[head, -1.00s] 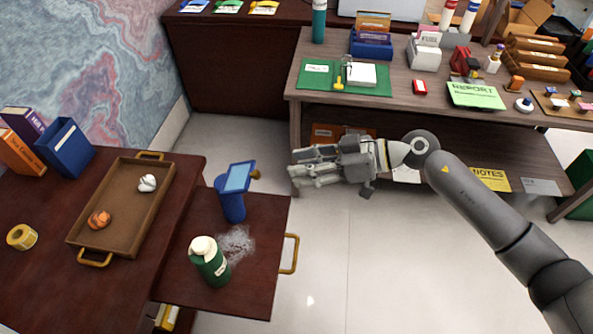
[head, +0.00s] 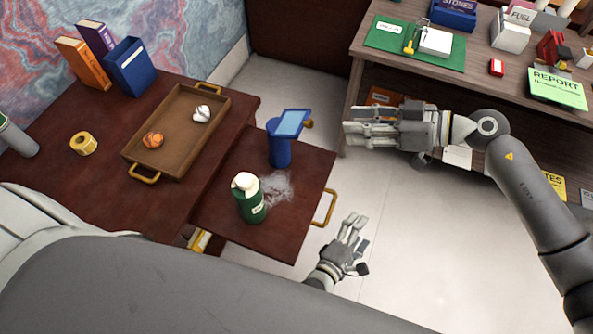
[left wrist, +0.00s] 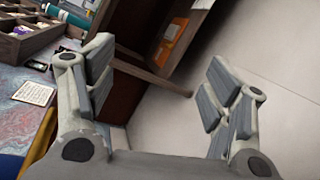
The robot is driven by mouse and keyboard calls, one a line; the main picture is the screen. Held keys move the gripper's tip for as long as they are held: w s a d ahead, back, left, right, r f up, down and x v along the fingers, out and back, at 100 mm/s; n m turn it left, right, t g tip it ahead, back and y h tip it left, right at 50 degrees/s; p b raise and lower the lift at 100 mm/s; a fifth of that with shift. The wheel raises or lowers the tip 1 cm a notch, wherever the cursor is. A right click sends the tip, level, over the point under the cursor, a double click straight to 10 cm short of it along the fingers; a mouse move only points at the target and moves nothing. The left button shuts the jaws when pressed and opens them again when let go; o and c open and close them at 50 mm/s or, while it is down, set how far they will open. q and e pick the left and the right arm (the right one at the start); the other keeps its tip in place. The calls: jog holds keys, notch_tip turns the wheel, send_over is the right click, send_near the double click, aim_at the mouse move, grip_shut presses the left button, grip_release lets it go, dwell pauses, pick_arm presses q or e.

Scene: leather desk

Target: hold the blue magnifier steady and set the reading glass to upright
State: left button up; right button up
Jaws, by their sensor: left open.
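The blue magnifier (head: 280,150) stands upright on the pulled-out dark red drawer board, with a blue post and a brass knob on its right side. Its reading glass (head: 292,122) is a pale blue rectangular pane in a blue frame, tilted on top of the post. My left gripper (head: 352,224) is open and empty over the floor, in front of the drawer and lower right of the magnifier. The left wrist view shows its fingers (left wrist: 160,95) wide apart with nothing between. My right gripper (head: 350,128) looks open and empty, right of the magnifier and pointing left toward it.
A green bottle (head: 252,203) stands on the drawer board (head: 285,235) beside a pale smudge. A brass handle (head: 325,208) juts from its right edge. A brown tray (head: 177,160) and a tape roll (head: 83,143) lie on the desk. A cluttered table (head: 480,70) stands behind my right arm.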

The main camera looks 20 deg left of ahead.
aim_at(283, 146)
pick_arm(q)
jog(key=w+a+r+n+t+y, duration=0.2)
jog(key=r+n+y, duration=0.1)
jog(key=r+n, duration=0.3)
jog(key=w+a+r+n+t+y, duration=0.2)
jog(key=w+r+n+y, duration=0.1)
jog(key=r+n, duration=0.3)
jog(key=s+a+r+n+g+y, duration=0.2)
jog(key=a+r+n+g+y, duration=0.1)
jog(key=a+n+y, duration=0.4)
jog(key=s+a+r+n+g+y, duration=0.1)
jog(key=a+r+n+g+y, duration=0.25)
jog(key=a+n, duration=0.4)
jog(key=shift+m+t+y, duration=0.35)
jog(key=shift+t+y, duration=0.1)
jog(key=x, duration=1)
jog(key=shift+a+f, duration=0.2)
jog(key=shift+a, duration=0.15)
